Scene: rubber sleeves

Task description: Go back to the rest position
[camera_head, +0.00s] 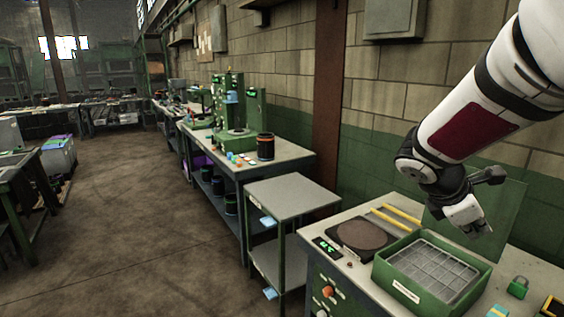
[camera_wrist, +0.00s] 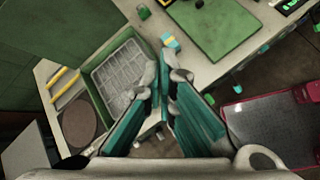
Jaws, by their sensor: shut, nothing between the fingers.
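My gripper (camera_head: 478,228) hangs from my white arm at the right of the head view, above the back part of the workbench (camera_head: 345,275). In the wrist view its teal fingers (camera_wrist: 164,75) come together at the tips with nothing between them. Below the gripper in the head view is a green box (camera_head: 408,291) holding a grey gridded tray (camera_head: 432,268). The box also shows in the wrist view (camera_wrist: 103,107), left of the fingertips. The gripper is apart from the box and bench.
A dark round plate (camera_head: 362,234) and yellow bars (camera_head: 391,219) lie left of the box. A green padlock (camera_head: 518,287) is to its right. A green mat (camera_wrist: 213,25) lies on the bench. A grey cart (camera_head: 291,196) stands to the left. The floor aisle (camera_head: 130,230) is clear.

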